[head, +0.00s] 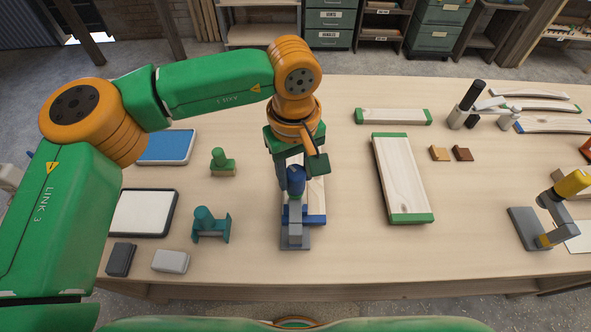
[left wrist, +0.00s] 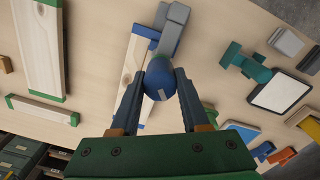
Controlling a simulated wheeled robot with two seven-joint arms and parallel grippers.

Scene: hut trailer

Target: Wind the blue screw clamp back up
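The blue screw clamp has a grey base and post (head: 295,238) near the front middle of the bench, with a round blue knob (head: 296,180) on top. A pale board with a blue end (head: 316,196) lies beside and partly under it. In the left wrist view the knob (left wrist: 160,78) sits between my two fingers, which meet its sides, and the clamp's grey body (left wrist: 174,28) shows beyond. My left gripper (head: 289,176) points down from above and is shut on the knob. The screw under the knob is hidden. My right gripper is not in view.
A teal fixture (head: 210,225) and a green-topped piece (head: 222,163) stand to the left. A green-ended board (head: 403,178) lies to the right. A yellow-knobbed clamp (head: 572,184) stands far right. The bench between the blue clamp and the green-ended board is clear.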

